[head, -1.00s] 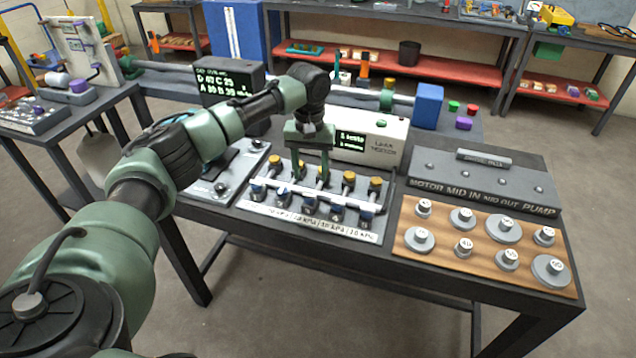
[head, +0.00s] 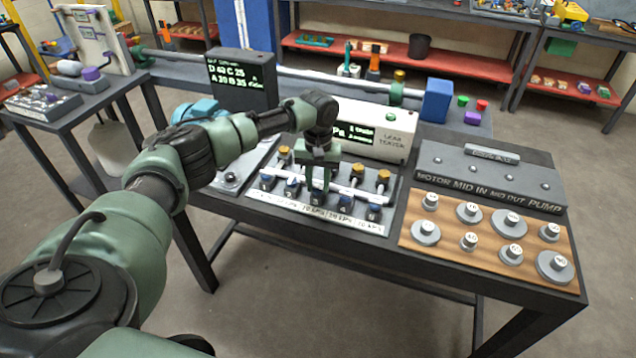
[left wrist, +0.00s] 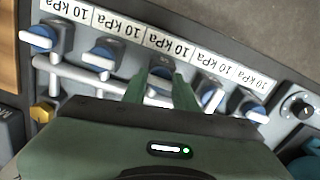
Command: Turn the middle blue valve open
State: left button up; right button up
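A row of several blue valves sits on a grey panel (head: 240,193) behind a strip of "10 kPa" labels. The middle blue valve (head: 318,201) is partly covered by my left gripper (head: 318,188) in the head view. In the left wrist view the middle valve (left wrist: 160,74) shows between the two green fingers of my left gripper (left wrist: 160,92). The fingers are apart, one on each side of it; whether they touch its handle is hard to tell. Neighbouring blue valves (left wrist: 103,55) and (left wrist: 212,96) stand outside the fingers. My right gripper is not in view.
A white pipe (left wrist: 75,75) and brass knobs (head: 384,176) run behind the valves. The white leak tester (head: 385,128) and a dark display box (head: 242,78) stand behind. A wooden board (head: 455,240) with round weights lies to the right.

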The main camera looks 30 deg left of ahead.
pick_arm(q)
grip_shut()
jog(key=shift+r+m+p, duration=0.2)
jog(key=shift+m+p, duration=0.9)
jog(key=shift+m, duration=0.1)
jog(key=shift+m+p, duration=0.55)
jog(key=shift+m, duration=0.35)
jog(key=m+p, duration=0.1)
jog(key=m, duration=0.1)
jog(key=shift+f+m, duration=0.1)
jog(key=shift+m, duration=0.3)
jog(key=m+p, duration=0.1)
jog(key=m, duration=0.9)
jog(key=shift+w+m, duration=0.1)
jog(key=shift+m, duration=0.3)
